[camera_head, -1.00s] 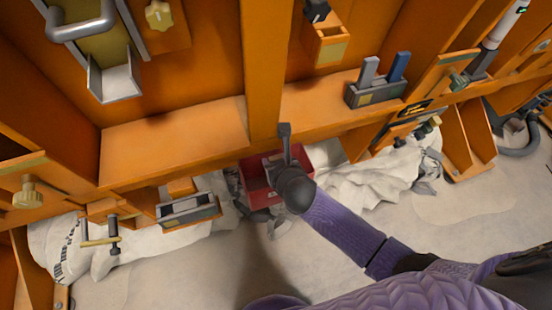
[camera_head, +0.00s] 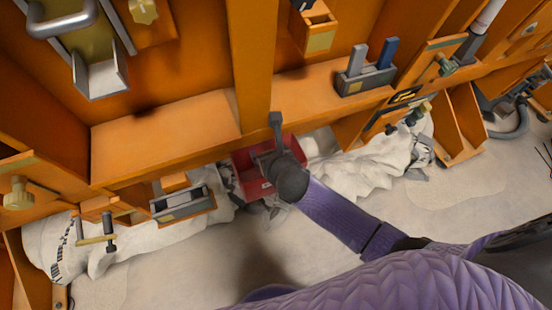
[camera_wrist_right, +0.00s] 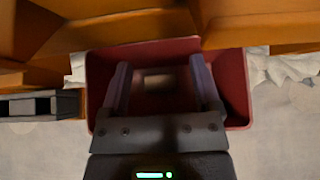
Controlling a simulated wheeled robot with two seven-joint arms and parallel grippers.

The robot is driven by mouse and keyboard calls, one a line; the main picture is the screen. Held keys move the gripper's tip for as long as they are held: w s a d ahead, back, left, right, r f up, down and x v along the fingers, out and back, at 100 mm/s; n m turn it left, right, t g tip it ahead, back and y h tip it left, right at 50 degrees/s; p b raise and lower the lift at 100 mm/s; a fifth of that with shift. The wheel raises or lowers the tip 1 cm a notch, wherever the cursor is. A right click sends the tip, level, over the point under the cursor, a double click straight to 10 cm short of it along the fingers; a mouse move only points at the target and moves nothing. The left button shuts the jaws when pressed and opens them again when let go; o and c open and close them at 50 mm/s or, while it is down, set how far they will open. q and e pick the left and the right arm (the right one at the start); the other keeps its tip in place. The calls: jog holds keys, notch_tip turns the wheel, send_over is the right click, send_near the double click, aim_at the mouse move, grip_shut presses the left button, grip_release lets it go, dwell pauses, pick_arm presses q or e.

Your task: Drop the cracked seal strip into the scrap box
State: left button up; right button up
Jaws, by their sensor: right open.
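A red open-topped box (camera_head: 244,180), which I take for the scrap box, stands below the orange shelf edge. My right gripper (camera_head: 268,148) is over it. In the right wrist view the red box (camera_wrist_right: 236,92) lies under and around my open right gripper (camera_wrist_right: 160,76), with nothing visible between the fingers. A pale rectangular patch (camera_wrist_right: 158,82) shows inside the box, blurred and too dark to identify. I cannot make out the cracked seal strip for certain. My left gripper is not in view.
A grey holder (camera_head: 366,82) with a grey and a blue upright piece stands on the orange shelf (camera_head: 165,137) at right. A grey tray (camera_head: 183,204) is left of the box. Crumpled white sheeting (camera_head: 375,165) lies on both sides. Orange uprights and ledges crowd the arm.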

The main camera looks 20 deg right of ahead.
jog(key=p+v, duration=0.5)
jog(key=v, duration=0.7)
jog(key=s+d+f+m+g+h, duration=0.1)
jog(key=s+d+f+m+g, duration=0.25)
jog(key=f+m, duration=0.4)
jog(key=s+d+f+m+g, duration=0.2)
jog(key=s+f+m, duration=0.3)
jog(key=f+m, duration=0.3)
jog(key=s+f+m+g, duration=0.2)
jog(key=s+f+m, duration=0.3)
jog(key=s+m, duration=0.4)
jog(key=s+f+m+g, duration=0.3)
jog(key=s+f+m, duration=0.2)
jog(key=s+m, duration=0.4)
jog(key=s, duration=0.3)
jog(key=shift+d, duration=0.25)
jog(key=shift+s, duration=0.1)
